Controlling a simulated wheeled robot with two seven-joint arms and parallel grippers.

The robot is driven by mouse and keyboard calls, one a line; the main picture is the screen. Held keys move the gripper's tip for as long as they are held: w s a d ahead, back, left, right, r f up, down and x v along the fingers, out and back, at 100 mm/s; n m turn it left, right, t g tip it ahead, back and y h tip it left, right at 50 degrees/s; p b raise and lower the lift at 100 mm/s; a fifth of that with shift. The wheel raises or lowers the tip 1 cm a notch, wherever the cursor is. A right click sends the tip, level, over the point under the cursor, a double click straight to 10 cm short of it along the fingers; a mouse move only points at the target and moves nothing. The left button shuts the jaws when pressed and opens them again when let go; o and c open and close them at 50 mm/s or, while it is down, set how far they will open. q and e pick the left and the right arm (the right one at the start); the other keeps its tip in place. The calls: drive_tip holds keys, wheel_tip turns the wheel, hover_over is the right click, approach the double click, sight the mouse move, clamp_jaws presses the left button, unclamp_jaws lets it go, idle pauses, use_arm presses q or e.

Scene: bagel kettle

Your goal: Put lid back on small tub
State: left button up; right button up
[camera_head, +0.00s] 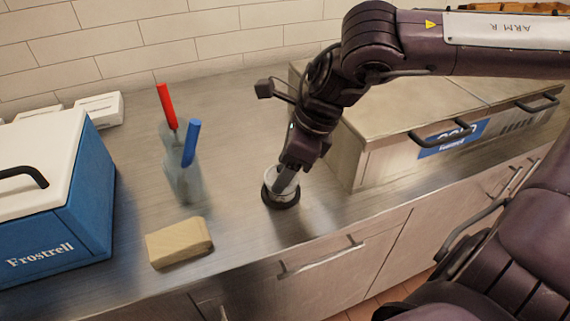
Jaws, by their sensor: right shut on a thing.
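A small tub (281,194) stands on the steel counter in the head view, pale on its side with a dark ring at its base. My right gripper (289,171) comes down from above at the tub's top and is shut. The gripper's fingers cover much of the tub's top, and what they pinch is too small and hidden to make out. I cannot make out the lid as a separate piece. My left gripper is not in view.
A blue and white box (55,235) stands at the left. A clear holder (184,177) with red and blue handled tools and a tan block (179,243) are left of the tub. A steel cold unit (380,155) is close on the right. The counter's front edge is near.

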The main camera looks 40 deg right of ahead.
idle(0.5)
drive_tip(key=shift+d, duration=0.1)
idle(0.3)
drive_tip(key=o, duration=1)
drive_tip(key=shift+s+f, duration=0.1)
drive_tip(key=shift+o, duration=0.5)
drive_tip(key=shift+o, duration=1.2)
